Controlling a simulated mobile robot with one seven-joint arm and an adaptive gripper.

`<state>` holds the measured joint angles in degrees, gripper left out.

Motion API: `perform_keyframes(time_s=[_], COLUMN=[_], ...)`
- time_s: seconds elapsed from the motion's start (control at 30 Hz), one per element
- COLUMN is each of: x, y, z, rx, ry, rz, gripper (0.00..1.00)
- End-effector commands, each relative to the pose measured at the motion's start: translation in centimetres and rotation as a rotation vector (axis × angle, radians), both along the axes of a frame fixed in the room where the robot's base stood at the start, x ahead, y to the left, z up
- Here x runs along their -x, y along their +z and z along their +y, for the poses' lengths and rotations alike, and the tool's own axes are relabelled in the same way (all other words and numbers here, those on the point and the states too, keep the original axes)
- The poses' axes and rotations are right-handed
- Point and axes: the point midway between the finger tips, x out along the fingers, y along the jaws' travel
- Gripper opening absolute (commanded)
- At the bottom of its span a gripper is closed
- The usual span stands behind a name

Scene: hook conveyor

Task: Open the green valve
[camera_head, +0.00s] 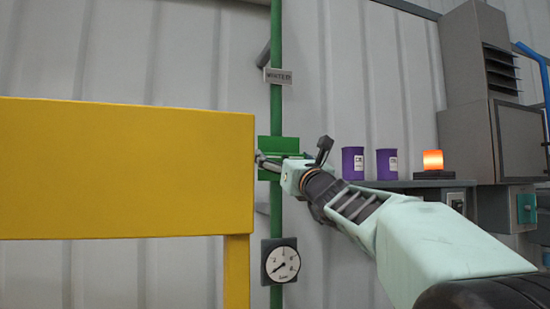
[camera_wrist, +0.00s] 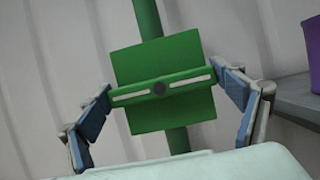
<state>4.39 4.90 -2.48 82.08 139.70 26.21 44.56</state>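The green valve (camera_wrist: 160,115) is a square green plate on a vertical green pipe, with a green bar handle (camera_wrist: 137,94) lying across it. The handle has pale slots and a dark round centre, and it lies crosswise to the pipe. My gripper (camera_wrist: 165,97) is open in the wrist view, with one blue-padded finger at each end of the handle. I cannot tell if the pads touch it. In the head view the valve (camera_head: 285,144) is partly hidden by my gripper (camera_head: 264,161), which is in front of it.
A yellow panel (camera_head: 120,170) stands close on the left. Two purple cups (camera_head: 353,163) and an orange lamp (camera_head: 433,160) stand on a grey shelf (camera_head: 403,184) to the right.

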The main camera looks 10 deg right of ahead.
Motion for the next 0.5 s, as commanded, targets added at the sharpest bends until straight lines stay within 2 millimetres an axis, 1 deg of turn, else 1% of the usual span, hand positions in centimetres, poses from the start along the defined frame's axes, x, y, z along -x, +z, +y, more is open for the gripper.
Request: perform_keyframes(time_s=[0.03,0.1,0.37,0.5], x=[0.0,0.0,-0.01,-0.01], y=[0.0,0.0,-0.03,-0.02], z=[0.02,0.02,-0.01,-0.05], rx=[-0.001,-0.001,0.026,0.082], ry=[0.0,0.0,0.0,0.0], rz=[0.0,0.0,-0.005,-0.017], gripper=[0.69,0.62,0.62,0.62])
